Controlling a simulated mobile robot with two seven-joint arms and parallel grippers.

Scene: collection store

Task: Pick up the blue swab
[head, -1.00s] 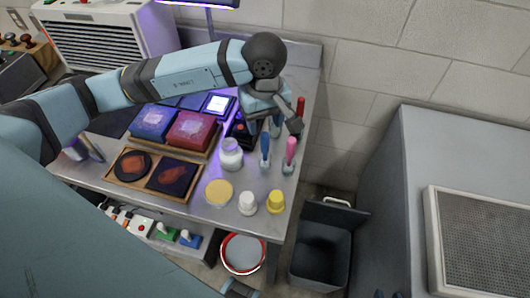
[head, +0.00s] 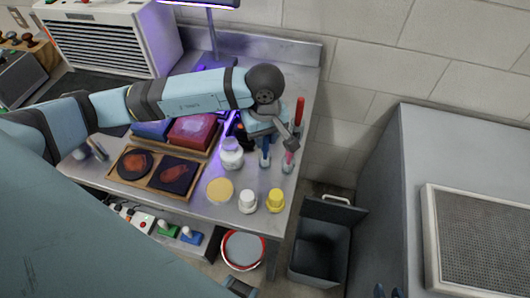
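The blue swab (head: 265,153) stands upright in a small clear holder near the right edge of the metal bench, its upper part hidden by my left gripper. A pink swab (head: 289,158) stands just to its right, and a red one (head: 299,112) behind. My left gripper (head: 272,140) points down over the blue and pink swabs. Its fingers are largely hidden by its own wrist, so I cannot tell whether it touches or grips the blue swab. My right gripper (head: 387,292) shows only as two dark tips, apart, at the bottom edge, away from the bench.
A white jar (head: 231,158) stands left of the swabs. A yellow-topped dish (head: 219,191), a white bottle (head: 248,202) and a yellow bottle (head: 275,202) stand in front. A wooden tray (head: 133,189) lies left. A grey bin (head: 319,254) stands beside the bench.

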